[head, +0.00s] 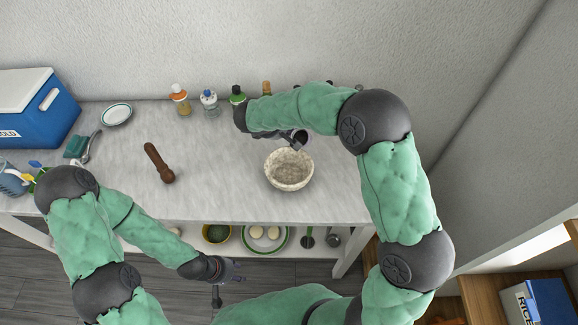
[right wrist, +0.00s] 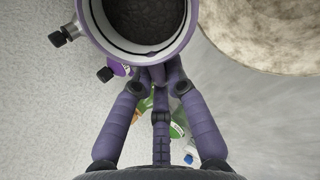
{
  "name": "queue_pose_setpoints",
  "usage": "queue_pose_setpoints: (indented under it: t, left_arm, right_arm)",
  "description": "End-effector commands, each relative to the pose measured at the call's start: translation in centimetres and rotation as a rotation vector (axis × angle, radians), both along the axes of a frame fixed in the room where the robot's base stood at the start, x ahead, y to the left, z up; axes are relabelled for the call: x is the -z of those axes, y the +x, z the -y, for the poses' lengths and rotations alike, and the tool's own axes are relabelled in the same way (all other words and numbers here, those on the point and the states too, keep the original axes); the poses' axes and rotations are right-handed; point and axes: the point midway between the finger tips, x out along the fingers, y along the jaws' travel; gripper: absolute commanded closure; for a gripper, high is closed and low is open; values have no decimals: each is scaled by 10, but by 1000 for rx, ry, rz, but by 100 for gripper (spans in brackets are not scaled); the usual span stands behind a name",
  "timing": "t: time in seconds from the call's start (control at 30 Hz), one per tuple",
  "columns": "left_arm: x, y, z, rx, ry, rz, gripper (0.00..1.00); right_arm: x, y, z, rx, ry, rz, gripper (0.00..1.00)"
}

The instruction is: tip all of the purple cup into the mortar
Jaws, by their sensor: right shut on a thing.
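The mortar (head: 289,169) is a pale speckled stone bowl on the worktop, right of the middle. It also shows at the top right of the right wrist view (right wrist: 270,35). My right gripper (head: 296,138) is shut on the purple cup (head: 303,137), just behind the mortar's rim. In the right wrist view the purple cup (right wrist: 188,42) shows its open mouth, with dark grainy contents inside. The cup is beside the mortar there; I cannot tell its exact tilt. My left gripper (head: 236,270) is low in front of the table edge; its jaws are too small to read.
A brown wooden pestle (head: 158,163) lies left of the mortar. Several bottles (head: 180,99) stand along the wall, some partly behind my right arm. A blue cooler (head: 38,112) and a plate (head: 117,115) are at the left. The worktop (head: 222,165) between pestle and mortar is clear.

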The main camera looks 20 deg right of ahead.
Motion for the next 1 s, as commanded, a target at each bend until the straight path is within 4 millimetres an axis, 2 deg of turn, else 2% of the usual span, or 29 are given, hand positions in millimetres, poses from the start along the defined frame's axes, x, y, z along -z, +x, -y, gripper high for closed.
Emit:
queue_pose_setpoints:
  t: [1.0]
  left_arm:
    - [33, 0, 0, 0, 0, 0, 60]
  right_arm:
    - [0, -3, -4, -4, -105, 88, 100]
